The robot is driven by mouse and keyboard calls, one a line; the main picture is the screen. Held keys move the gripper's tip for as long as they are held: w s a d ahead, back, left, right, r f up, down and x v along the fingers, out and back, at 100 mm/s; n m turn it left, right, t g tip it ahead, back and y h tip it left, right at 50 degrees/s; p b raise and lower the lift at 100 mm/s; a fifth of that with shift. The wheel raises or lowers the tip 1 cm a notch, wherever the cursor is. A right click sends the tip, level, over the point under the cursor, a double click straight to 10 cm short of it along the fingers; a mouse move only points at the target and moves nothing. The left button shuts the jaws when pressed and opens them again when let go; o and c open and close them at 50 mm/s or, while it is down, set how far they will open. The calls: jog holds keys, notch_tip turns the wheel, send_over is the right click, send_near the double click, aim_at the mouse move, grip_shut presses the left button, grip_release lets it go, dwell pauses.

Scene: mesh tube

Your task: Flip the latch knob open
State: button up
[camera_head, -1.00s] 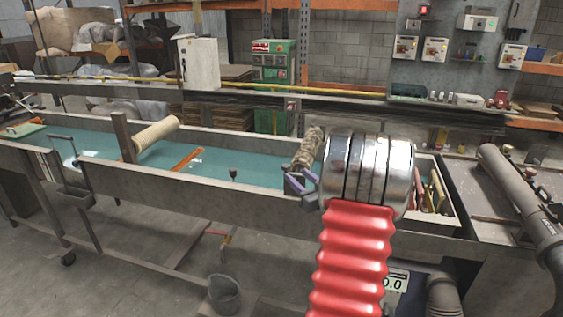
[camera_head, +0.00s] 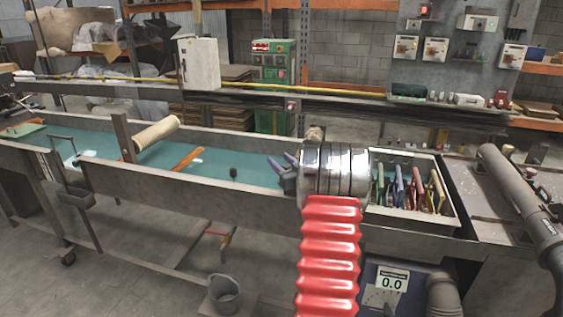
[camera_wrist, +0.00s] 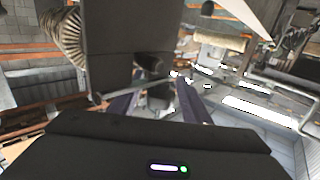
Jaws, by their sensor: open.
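In the wrist view a small dark knob (camera_wrist: 151,66) sticks out at the lower right of a dark grey block (camera_wrist: 110,40). It looks like the latch knob. There my gripper (camera_head: 289,160) is left of my silver cuff. The latch knob is not clearly seen in that view.
A long trough (camera_head: 150,190) with a blue-green floor runs left. A beige roll (camera_head: 156,132) and a small dark knob-like piece (camera_head: 233,173) are at it. A tray (camera_head: 450,218) of colored-handled tools is right of my arm.

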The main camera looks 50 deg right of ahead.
jog(key=shift+c, duration=0.4)
jog(key=shift+w, duration=0.1)
jog(key=c, duration=0.9)
jog(key=shift+d, duration=0.15)
jog(key=shift+c, duration=0.3)
